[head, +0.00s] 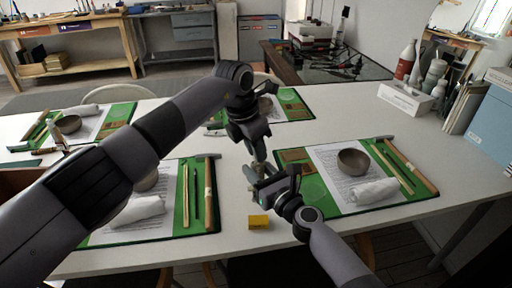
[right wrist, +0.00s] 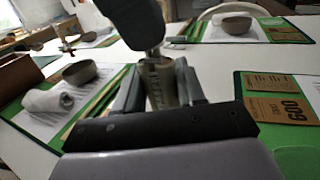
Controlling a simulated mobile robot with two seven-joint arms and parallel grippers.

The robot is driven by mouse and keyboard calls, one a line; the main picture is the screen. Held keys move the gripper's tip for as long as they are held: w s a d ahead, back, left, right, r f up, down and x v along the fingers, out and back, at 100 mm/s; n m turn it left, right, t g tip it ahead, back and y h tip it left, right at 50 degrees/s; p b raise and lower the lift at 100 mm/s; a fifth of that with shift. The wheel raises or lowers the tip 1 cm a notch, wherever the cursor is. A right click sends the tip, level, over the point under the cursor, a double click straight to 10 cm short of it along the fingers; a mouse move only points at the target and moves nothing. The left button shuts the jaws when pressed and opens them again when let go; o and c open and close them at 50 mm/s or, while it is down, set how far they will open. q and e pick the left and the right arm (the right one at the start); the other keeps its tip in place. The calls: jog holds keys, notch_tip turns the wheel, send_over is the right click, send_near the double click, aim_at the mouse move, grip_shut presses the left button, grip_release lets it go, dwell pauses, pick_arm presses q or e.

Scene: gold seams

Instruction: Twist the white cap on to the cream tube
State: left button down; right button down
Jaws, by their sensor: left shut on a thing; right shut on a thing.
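My right gripper (head: 254,178) is over the middle of the white table, between two green mats. In the right wrist view it is shut on the cream tube (right wrist: 161,84), which stands roughly upright between the fingers and looks greyish with faint markings. My left gripper (head: 258,152) comes down from above, right over the tube, and is shut. I cannot make out the white cap; it is hidden at the left gripper's fingertips. Whether cap and tube touch cannot be told.
A yellow block (head: 258,222) lies near the table's front edge. Green mats with bowls, white cloth rolls and tools lie left (head: 210,222) and right (head: 428,193); another mat (head: 300,110) lies behind. Bottles in a white box (head: 404,97) stand at the back right.

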pick_arm(q)
jog(key=shift+f, duration=0.55)
jog(key=shift+m+g, duration=0.4)
jog(key=shift+m, duration=1.2)
jog(key=c, duration=1)
grip_release()
jog(key=shift+d+v, duration=0.25)
jog(key=shift+v, duration=0.85)
jog(key=shift+d+v, duration=0.2)
jog(key=shift+v, duration=0.9)
jog(key=o, duration=0.6)
jog(key=shift+w+r, duration=0.1)
jog(key=shift+w, duration=0.15)
jog(key=shift+c, duration=0.2)
